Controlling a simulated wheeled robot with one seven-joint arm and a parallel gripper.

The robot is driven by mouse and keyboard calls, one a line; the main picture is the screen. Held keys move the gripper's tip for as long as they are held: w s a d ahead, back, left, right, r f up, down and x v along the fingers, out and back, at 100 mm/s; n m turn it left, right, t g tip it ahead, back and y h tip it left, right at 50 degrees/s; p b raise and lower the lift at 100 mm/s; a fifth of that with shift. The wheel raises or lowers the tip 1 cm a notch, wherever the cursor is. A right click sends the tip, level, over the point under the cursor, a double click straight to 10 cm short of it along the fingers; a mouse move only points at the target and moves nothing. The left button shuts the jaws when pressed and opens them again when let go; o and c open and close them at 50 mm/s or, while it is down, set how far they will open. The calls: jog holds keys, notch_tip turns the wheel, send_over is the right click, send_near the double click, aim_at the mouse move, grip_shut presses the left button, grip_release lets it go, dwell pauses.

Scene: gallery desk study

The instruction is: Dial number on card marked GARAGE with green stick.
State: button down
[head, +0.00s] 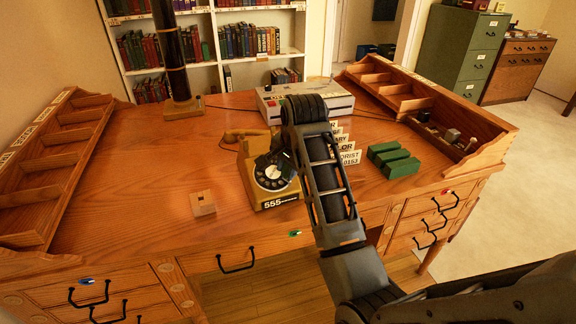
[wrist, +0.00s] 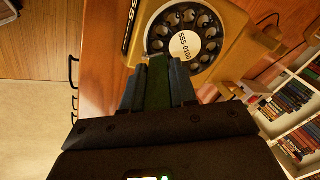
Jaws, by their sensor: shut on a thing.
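The yellow rotary telephone (head: 268,203) stands on the desk, its black dial (head: 272,172) facing up. In the wrist view the telephone (wrist: 225,28) fills the top, with "555-0100" on the dial centre (wrist: 186,46). My gripper (wrist: 160,70) is shut on the green stick (wrist: 158,92), which points at the dial's near edge. I cannot tell whether its tip touches the dial. In the head view my arm hides most of the gripper and the stick. White cards (head: 349,158) stand behind my arm, partly covered. "ORIST" and "0153" show, but no whole GARAGE card is readable.
Green blocks (head: 394,160) lie right of the cards. A small wooden block (head: 203,204) lies left of the telephone. A pale box (head: 335,100) and a dark column (head: 172,60) stand behind. Raised wooden compartments edge both sides; the desk's left middle is clear.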

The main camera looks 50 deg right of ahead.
dwell(0.3)
jog(key=p+v, duration=0.4)
jog(key=shift+r+p, duration=0.1)
jog(key=shift+p, duration=0.3)
dwell(1.1)
